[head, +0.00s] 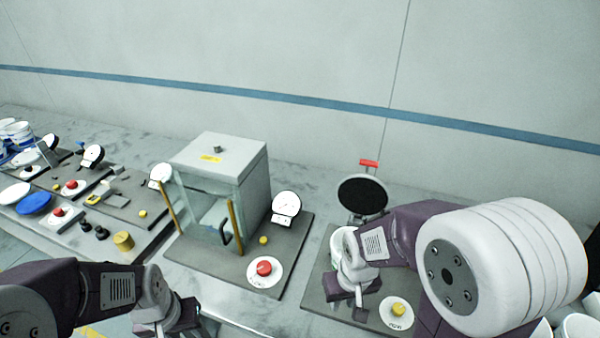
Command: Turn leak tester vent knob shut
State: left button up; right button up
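A grey box-shaped chamber (256,190) with a clear front and yellow posts stands on a dark base plate left of centre. A small dark knob (218,149) sits on its top behind a yellow label. I cannot tell which way the knob is turned, or from any readable name whether this is the leak tester. A white dial gauge (286,204) stands at its right. My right gripper (358,300) is low over the right-hand plate, apart from the chamber. My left gripper (182,322) is at the bottom edge, in front of the chamber. Neither gripper's finger gap is clear.
A red button (264,267) and a small yellow knob (263,240) are on the chamber's plate. A round black device with a red top (362,195) and a yellow button (398,309) are on the right-hand plate. More gauges, buttons and a blue dish (34,203) crowd the left.

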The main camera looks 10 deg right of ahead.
aim_at(399, 309)
jog(key=l+z, duration=0.15)
jog(key=z, duration=0.2)
jog(key=l+z, duration=0.15)
jog(key=z, duration=0.2)
jog(key=l+z, duration=0.2)
jog(key=z, duration=0.15)
jog(key=k, duration=0.05)
